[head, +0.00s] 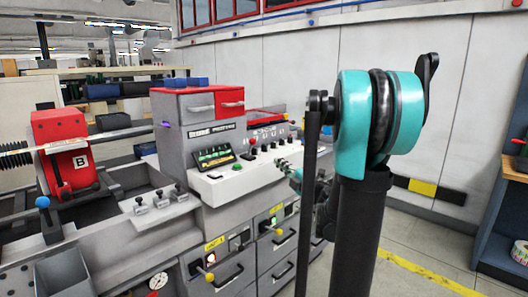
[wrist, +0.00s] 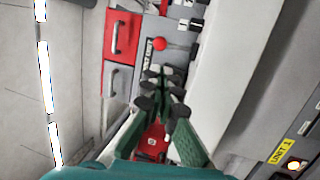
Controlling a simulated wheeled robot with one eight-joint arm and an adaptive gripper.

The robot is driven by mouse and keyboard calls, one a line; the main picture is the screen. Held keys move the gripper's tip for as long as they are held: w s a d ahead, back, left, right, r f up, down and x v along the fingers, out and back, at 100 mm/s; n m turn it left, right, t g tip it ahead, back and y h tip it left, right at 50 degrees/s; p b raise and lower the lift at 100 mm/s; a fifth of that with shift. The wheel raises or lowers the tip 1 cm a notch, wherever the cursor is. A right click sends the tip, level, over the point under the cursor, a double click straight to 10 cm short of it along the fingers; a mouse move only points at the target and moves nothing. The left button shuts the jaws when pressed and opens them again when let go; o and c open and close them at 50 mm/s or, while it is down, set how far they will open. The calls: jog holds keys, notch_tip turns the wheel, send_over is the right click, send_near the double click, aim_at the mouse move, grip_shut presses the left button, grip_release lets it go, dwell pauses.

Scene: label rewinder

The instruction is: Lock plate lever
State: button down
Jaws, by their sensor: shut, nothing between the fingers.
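No label that I can read clearly marks the plate lever, so I cannot tell which lever it is. In the wrist view a red ball knob (wrist: 160,43) on a short stem stands just beyond the fingertips of my gripper (wrist: 163,76), apart from them. My gripper is shut and empty. A lever with a blue ball (head: 42,202) stands at the left. Two levers with yellow balls (head: 210,276) (head: 280,231) stick out from the front.
The grey control panel (head: 215,184) carries a screen, buttons and knobs. Red and grey drawers (head: 230,102) sit above it. A red block marked B (head: 67,150) and small metal clamps (head: 161,198) are on the machine's left. Open floor lies at the right.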

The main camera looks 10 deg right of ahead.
aim_at(254, 140)
jog(key=x, duration=1.4)
jog(key=shift+w+a+r+g, duration=0.1)
jog(key=shift+r+g, duration=0.1)
jog(key=shift+g, duration=0.1)
jog(key=shift+w+a+r+g, duration=0.15)
jog(key=shift+r+g, duration=0.05)
jog(key=shift+g, duration=0.1)
jog(key=shift+w+a+r+n+g+h, duration=0.35)
jog(key=shift+w+r+g+h, duration=0.15)
jog(key=shift+g, duration=0.3)
jog(key=shift+w+a+r, duration=0.35)
jog(key=shift+w+a, duration=0.1)
jog(key=shift+w, duration=0.15)
jog(key=shift+w+a+r, duration=0.35)
jog(key=shift+w+a, duration=0.1)
jog(key=shift+w, duration=0.15)
jog(key=shift+r+x, duration=0.1)
jog(key=shift+x, duration=0.55)
jog(key=shift+r+x, duration=0.15)
jog(key=shift+x, duration=0.5)
jog(key=shift+a, duration=0.2)
